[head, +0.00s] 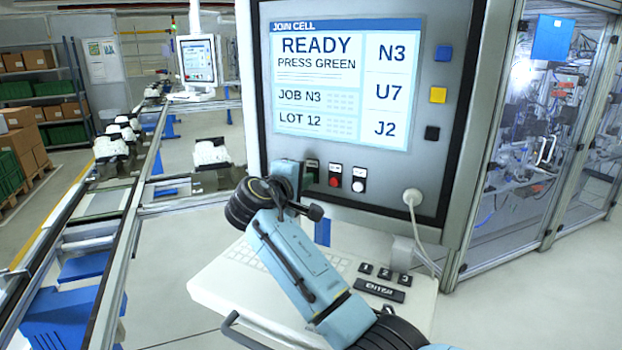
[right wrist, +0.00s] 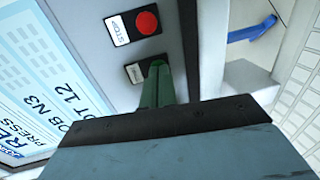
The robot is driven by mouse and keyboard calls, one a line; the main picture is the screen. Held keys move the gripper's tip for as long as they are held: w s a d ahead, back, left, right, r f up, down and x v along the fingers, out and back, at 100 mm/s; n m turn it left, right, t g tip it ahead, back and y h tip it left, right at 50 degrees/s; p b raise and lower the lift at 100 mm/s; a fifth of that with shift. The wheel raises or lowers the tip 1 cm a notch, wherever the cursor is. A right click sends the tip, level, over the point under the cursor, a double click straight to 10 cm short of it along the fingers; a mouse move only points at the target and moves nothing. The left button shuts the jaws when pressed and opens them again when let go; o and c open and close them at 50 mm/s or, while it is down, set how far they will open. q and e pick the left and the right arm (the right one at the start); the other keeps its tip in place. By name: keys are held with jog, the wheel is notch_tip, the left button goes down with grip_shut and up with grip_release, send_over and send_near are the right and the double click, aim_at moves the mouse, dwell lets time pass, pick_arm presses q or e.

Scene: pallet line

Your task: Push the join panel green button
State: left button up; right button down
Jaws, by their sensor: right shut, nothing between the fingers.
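The join panel (head: 255,100) stands upright in front of me. Its screen (head: 345,85) reads "READY PRESS GREEN". Below the screen is a row of labelled buttons: a red one (head: 335,182), a pale one (head: 359,185), and a leftmost plate at my right gripper. My right gripper (head: 309,177) is shut and empty, its green fingers pointing at that leftmost plate. In the right wrist view the fingertips (right wrist: 157,68) cover most of this plate (right wrist: 135,73), beside the red STOP button (right wrist: 147,22). The green button itself is hidden; I cannot tell whether the fingers touch it. My left gripper is not visible.
A keyboard shelf (head: 225,285) with number keys juts out below the panel. A white cable plug (head: 412,197) sits right of the buttons. A conveyor line (head: 130,215) runs at left, and a glass-walled machine cell (head: 545,150) stands at right.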

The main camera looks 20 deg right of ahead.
jog(key=shift+w+d, duration=0.2)
jog(key=shift+d, duration=0.1)
jog(key=shift+f+v, duration=0.25)
jog(key=shift+v, duration=1)
jog(key=shift+f+v, duration=0.2)
jog(key=shift+v, duration=1)
jog(key=shift+a, duration=0.1)
